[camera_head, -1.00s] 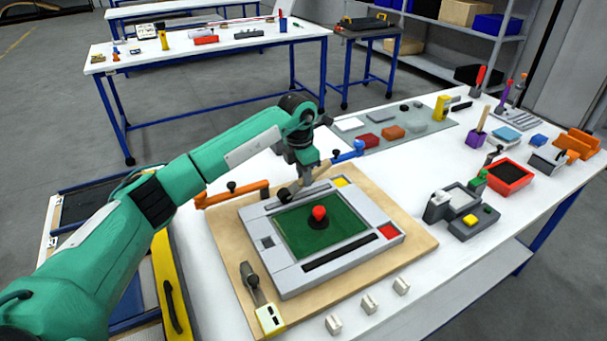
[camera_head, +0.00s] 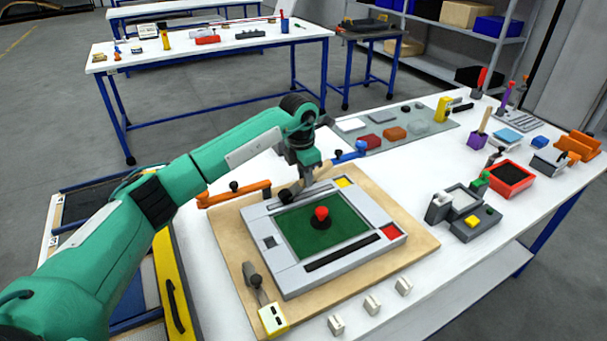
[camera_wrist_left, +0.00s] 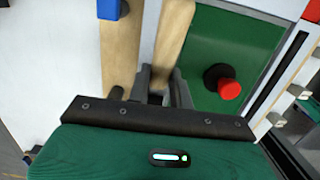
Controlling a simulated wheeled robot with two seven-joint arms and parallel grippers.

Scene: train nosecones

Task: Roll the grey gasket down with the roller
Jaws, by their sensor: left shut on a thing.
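My left gripper (camera_head: 305,177) is at the far edge of the grey frame (camera_head: 292,276) and points down. In the left wrist view, its fingers (camera_wrist_left: 161,88) are shut on the wooden handle (camera_wrist_left: 173,38) of the roller. The roller's dark end (camera_head: 285,195) shows low at the frame's far left side in the head view; whether it touches the frame is unclear. The frame surrounds a green panel (camera_head: 345,232) with a red knob (camera_head: 321,213). I cannot clearly tell the gasket from the grey frame; the arm hides part of the far edge. My right gripper is not in view.
The frame lies on a wooden board (camera_head: 405,258) with an orange clamp (camera_head: 236,194), a blue clamp (camera_head: 350,154) and a yellow-ended clamp (camera_head: 270,316). Small white blocks (camera_head: 372,305) stand at the front. A grey device (camera_head: 465,212) and red tray (camera_head: 508,176) are at right.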

